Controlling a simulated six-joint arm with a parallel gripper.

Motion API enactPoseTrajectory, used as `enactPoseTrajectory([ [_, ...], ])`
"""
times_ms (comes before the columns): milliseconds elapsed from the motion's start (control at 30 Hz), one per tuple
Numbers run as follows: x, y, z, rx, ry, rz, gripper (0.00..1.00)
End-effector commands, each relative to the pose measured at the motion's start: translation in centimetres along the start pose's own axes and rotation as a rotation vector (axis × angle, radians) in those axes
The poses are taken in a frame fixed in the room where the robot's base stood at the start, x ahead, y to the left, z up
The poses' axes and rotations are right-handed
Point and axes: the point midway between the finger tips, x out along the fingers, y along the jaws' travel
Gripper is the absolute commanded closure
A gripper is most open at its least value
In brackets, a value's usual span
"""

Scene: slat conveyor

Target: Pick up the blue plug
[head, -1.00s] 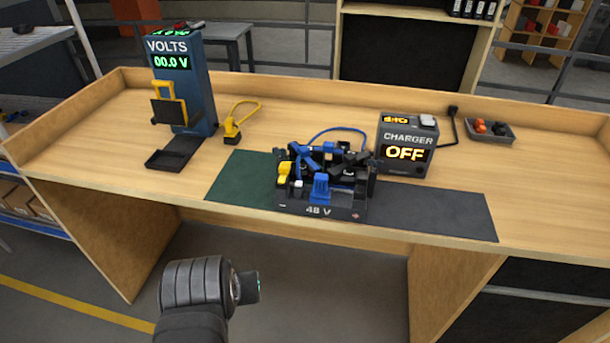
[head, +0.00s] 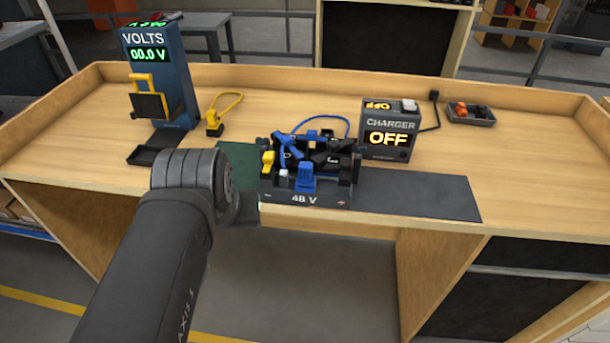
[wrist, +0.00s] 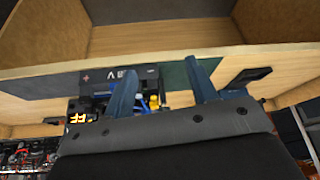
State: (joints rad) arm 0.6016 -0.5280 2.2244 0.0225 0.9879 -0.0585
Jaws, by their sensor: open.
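A blue plug-like block (head: 306,177) sits upright at the front middle of the dark 48 V unit (head: 330,198) on the bench. Other blue parts lie behind it on the unit, and a blue cable (head: 330,119) loops behind. The 48 V unit (wrist: 122,77) appears upside down there, partly behind the left finger; the plug cannot be made out clearly. In the head view my arm is left of the unit and the fingers are hidden.
A yellow connector (head: 268,162) stands at the unit's left end. A charger (head: 388,135) reading OFF is behind right, and a volt meter (head: 160,75) is at left. A yellow-cabled plug (head: 214,128) lies between. A dark mat (head: 420,194) to the right is clear.

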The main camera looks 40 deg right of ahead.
Motion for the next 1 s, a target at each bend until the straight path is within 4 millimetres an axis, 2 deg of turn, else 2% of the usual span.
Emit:
enactPoseTrajectory([
  [33,-0.9,1.4,-2.6,0.037,-0.007,0.018,0.47],
  [200,-3.6,6.5,-9.5,0.13,-0.024,0.06,0.47],
  [300,-4.8,9.3,-12.3,0.17,-0.031,0.078,0.47],
  [400,-5.5,11.4,-14.1,0.196,-0.036,0.089,0.47],
  [533,-5.9,12.8,-15.2,0.213,-0.038,0.095,0.47],
  [633,-5.1,13.0,-15.2,0.215,-0.041,0.095,0.47],
  [1000,2.7,13.6,-14.7,0.213,-0.044,0.094,0.47],
])
